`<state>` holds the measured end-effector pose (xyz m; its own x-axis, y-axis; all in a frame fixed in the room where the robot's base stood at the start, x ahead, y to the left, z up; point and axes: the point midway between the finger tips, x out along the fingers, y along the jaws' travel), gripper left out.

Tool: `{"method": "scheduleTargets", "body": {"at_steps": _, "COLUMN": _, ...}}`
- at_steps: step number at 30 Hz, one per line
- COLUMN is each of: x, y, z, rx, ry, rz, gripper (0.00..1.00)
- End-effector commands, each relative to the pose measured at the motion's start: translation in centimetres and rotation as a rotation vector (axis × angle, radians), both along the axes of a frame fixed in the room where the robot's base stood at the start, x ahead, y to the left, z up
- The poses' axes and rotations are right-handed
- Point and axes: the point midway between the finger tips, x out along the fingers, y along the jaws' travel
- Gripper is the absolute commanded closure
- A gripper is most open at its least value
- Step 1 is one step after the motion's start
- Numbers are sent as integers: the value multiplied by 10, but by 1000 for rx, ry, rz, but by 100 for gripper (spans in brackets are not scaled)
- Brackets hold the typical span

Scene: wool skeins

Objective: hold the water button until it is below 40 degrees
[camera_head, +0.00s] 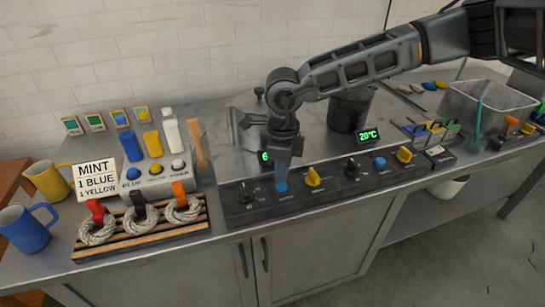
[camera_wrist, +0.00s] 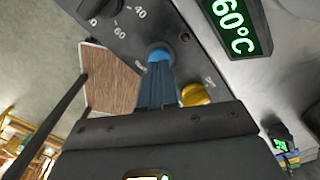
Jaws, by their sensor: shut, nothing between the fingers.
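My gripper (camera_head: 281,186) points down over the left part of the dark control strip (camera_head: 330,188), its narrow bluish fingers together and empty. In the wrist view, the fingertips (camera_wrist: 157,68) meet or nearly meet the round blue water button (camera_wrist: 158,52). I cannot tell whether the button is pressed in. The green display (camera_wrist: 232,25) beside it reads 60°C. In the head view, my gripper hides most of this display (camera_head: 264,156). A yellow knob (camera_wrist: 195,94) sits beside the button, and a black dial (camera_wrist: 101,6) marked with numbers is on its other side.
A second display (camera_head: 368,135) reads 20°C, with another blue button (camera_head: 380,162) and yellow knob (camera_head: 404,154) near it. A dark pot (camera_head: 349,110) stands behind. Rope skeins lie on a wooden rack (camera_head: 140,238) at left, near a MINT card (camera_head: 95,178) and mugs.

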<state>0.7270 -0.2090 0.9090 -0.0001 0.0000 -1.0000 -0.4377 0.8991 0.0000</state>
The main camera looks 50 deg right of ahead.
Motion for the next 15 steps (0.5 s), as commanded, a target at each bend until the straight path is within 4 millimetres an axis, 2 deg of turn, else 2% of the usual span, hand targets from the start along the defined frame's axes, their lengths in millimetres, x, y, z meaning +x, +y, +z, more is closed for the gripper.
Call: {"method": "scheduleTargets", "body": {"at_steps": 15, "x": 0, "y": 0, "z": -7, "rx": 0, "ry": 0, "rz": 0, "gripper": 100}}
